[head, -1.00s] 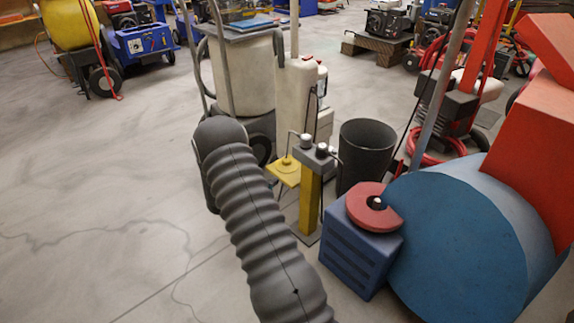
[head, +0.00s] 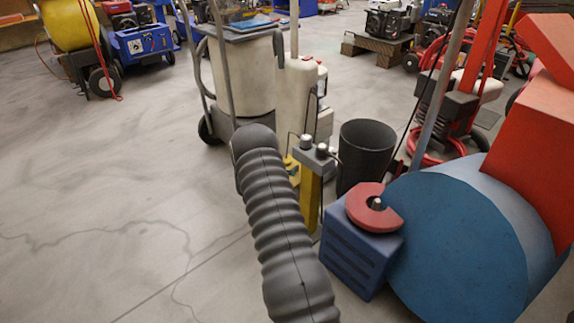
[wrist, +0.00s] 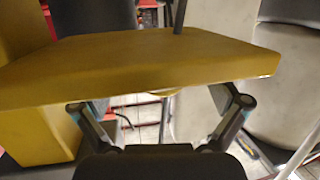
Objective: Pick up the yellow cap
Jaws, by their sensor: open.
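A wide, flat yellow plate (wrist: 150,62) with a dark rod rising from it fills the upper wrist view. A small rounded yellow edge (wrist: 160,92) shows just under it; I cannot tell whether this is the yellow cap. My gripper (wrist: 158,100) is open, its fingers spread below the plate's near edge with nothing seen between them. The plate hides the fingertips, and I cannot tell if they touch it. In the head view my arm covers the gripper and most of the plate; a bit of yellow (head: 293,170) shows beside it.
A yellow post (head: 310,195) with a grey head (head: 316,157) stands right of my arm. A dark bin (head: 366,155), a blue box (head: 350,255) with a red disc (head: 373,208), and a large blue drum (head: 460,245) crowd the right. The floor at left is clear.

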